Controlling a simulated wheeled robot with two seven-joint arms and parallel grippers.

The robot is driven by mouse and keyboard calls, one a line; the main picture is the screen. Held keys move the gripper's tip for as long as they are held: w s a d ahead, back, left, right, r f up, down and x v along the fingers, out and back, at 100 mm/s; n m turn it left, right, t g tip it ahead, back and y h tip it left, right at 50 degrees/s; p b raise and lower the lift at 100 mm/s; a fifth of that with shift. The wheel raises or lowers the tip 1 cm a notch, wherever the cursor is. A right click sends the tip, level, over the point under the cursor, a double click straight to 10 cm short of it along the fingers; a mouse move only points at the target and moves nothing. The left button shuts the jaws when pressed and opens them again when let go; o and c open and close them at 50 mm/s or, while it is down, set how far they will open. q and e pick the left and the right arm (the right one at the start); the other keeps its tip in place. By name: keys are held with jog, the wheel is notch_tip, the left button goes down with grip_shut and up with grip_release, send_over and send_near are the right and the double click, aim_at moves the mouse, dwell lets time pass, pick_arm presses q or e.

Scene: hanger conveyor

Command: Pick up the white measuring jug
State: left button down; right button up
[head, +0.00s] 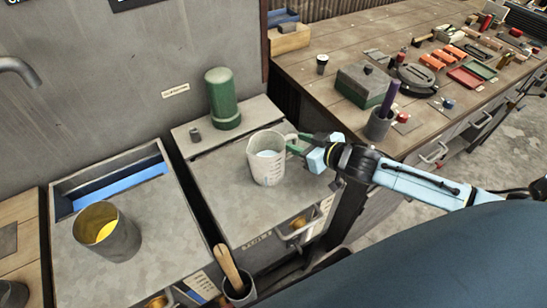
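The white measuring jug (268,172) stands upright on the grey counter (222,172) in the middle of the head view. It has grey markings on its side and something pale blue inside. Its handle points right, towards my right gripper. My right gripper (296,143) has its green fingers at the handle, one on the far side and one on the near side. The fingers look apart, with the handle at or between their tips. Firm contact is not clear. My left gripper is out of view.
A green cylinder (222,98) stands behind the jug on a raised ledge. A metal can (106,232) with yellow inside stands on the left counter. A pot with a wooden handle (229,268) is in front. A cluttered workbench (322,88) lies to the right.

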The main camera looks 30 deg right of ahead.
aim_at(266, 150)
jog(key=shift+x, duration=2)
jog(key=shift+r, duration=0.1)
grip_shut()
jog(key=shift+r, duration=0.1)
